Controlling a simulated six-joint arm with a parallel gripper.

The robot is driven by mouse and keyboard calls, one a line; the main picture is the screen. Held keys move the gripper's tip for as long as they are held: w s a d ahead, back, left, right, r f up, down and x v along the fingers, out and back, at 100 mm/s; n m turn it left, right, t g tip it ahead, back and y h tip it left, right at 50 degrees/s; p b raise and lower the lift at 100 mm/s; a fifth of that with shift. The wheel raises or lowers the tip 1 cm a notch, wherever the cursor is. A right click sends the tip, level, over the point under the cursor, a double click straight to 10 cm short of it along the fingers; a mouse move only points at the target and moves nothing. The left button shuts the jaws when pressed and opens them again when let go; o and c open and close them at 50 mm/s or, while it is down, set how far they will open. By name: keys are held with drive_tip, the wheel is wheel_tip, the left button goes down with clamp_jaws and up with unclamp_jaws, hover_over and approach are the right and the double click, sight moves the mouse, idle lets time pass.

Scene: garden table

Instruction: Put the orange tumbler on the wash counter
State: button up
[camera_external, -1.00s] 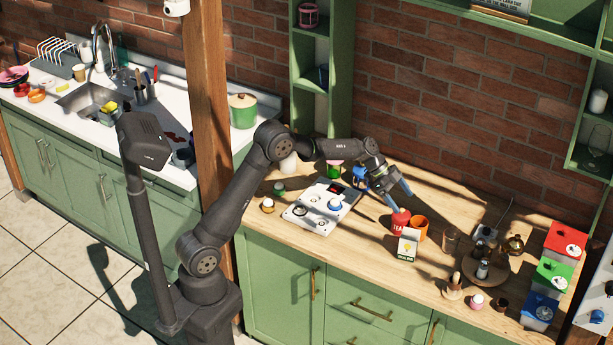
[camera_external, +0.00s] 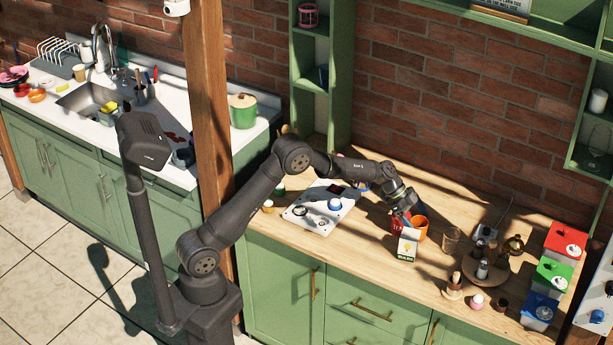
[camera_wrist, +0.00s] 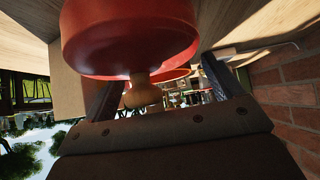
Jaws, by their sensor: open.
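The orange tumbler (camera_external: 420,226) stands on the wooden counter (camera_external: 345,262), just right of a red canister (camera_external: 396,224). My gripper (camera_external: 402,209) is low over these two and hides most of the red canister. In the wrist view my gripper (camera_wrist: 163,92) is open, with a wooden knob (camera_wrist: 142,94) on a red lid (camera_wrist: 130,35) showing between its fingers; I cannot tell whether they touch it. A red-orange edge (camera_wrist: 185,73) shows behind the knob; I cannot tell what it belongs to. The white wash counter (camera_external: 48,106) with its sink is at the far left.
A small white carton (camera_external: 408,245) stands in front of the canister. A clear glass (camera_external: 451,239) and a round wooden tray (camera_external: 499,272) are to the right. A control panel (camera_external: 312,215) lies left. A wooden post (camera_external: 208,110) stands between the counters.

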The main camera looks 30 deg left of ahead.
drive_tip(key=c, duration=1.5)
drive_tip(key=shift+o, duration=0.2)
wheel_tip(320, 180, up, 9)
drive_tip(key=w+a+r+n+t, duration=0.2)
drive_tip(key=w+a+n, duration=0.15)
drive_tip(key=a, duration=0.55)
drive_tip(key=w+a+f+n+t+y, duration=0.2)
drive_tip(key=a+n+t, duration=0.15)
drive_tip(key=a, duration=1.05)
drive_tip(key=s+a+f+n+t+y, duration=0.1)
drive_tip(key=s+a+f+n+y, duration=0.1)
drive_tip(key=a, duration=1)
drive_tip(key=s+a+f+n+t+y, duration=0.2)
drive_tip(key=s+a+n, duration=0.3)
drive_tip(key=a, duration=0.7)
drive_tip(key=shift+s+f+n, duration=0.3)
drive_tip(key=shift+s+f, duration=0.3)
drive_tip(key=shift+s, duration=0.4)
